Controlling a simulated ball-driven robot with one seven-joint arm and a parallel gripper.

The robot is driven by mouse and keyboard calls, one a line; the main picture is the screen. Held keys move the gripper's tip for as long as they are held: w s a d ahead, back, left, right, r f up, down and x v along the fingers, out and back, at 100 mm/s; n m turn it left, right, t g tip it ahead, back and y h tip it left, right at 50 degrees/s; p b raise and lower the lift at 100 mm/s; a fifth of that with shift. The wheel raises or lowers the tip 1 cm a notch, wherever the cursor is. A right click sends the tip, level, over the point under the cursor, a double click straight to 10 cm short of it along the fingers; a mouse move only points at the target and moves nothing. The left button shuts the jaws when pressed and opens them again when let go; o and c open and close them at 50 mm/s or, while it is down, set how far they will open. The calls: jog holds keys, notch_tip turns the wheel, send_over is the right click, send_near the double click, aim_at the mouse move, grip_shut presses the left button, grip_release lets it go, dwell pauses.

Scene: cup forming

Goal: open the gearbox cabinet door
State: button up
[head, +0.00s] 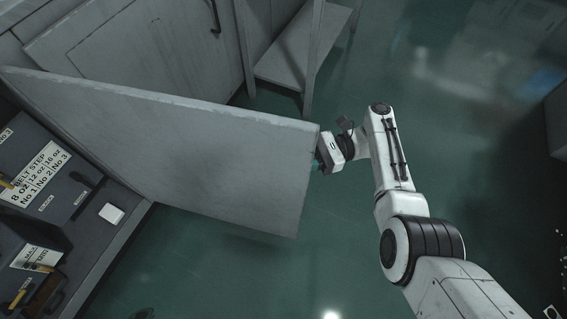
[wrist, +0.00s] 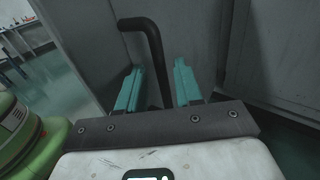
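The grey cabinet door (head: 200,160) stands swung out from the cabinet (head: 75,215) at the left of the head view, with the interior showing. My gripper (head: 319,164) is at the door's free edge, its fingertips partly hidden there. In the wrist view, a bent black handle (wrist: 154,50) rises from between the two teal fingers of my gripper (wrist: 158,88). The fingers are apart, with gaps visible beside the handle, so the gripper is open around it. The handle is hidden behind the door in the head view.
Inside the cabinet are a "BELT STEP" label (head: 42,172) and yellow-marked levers. Another grey door (head: 150,55) with a dark handle and a grey shelf stand (head: 290,65) are behind the open door.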

jog(key=b+v, duration=0.2)
jog(key=v, duration=0.5)
jog(key=shift+w, duration=0.1)
dwell(0.4)
jog(key=s+d+f+n+t+h, duration=0.1)
jog(key=s+f+n+h, duration=0.25)
jog(key=f, duration=0.35)
jog(key=s+d+f+n+h, duration=0.1)
jog(key=s+f+n+h, duration=0.1)
jog(key=s+f, duration=0.35)
jog(key=s+d+f+n+t+h, duration=0.5)
jog(key=s+d, duration=0.3)
jog(key=s, duration=0.3)
jog(key=s+d+r+n+t+h, duration=0.25)
jog(key=s+d+r+h, duration=0.35)
jog(key=s+d+r, duration=0.45)
notch_tip(320, 180, up, 18)
jog(key=p, duration=1.8)
jog(key=shift+d+f, duration=0.2)
jog(key=shift+d, duration=0.25)
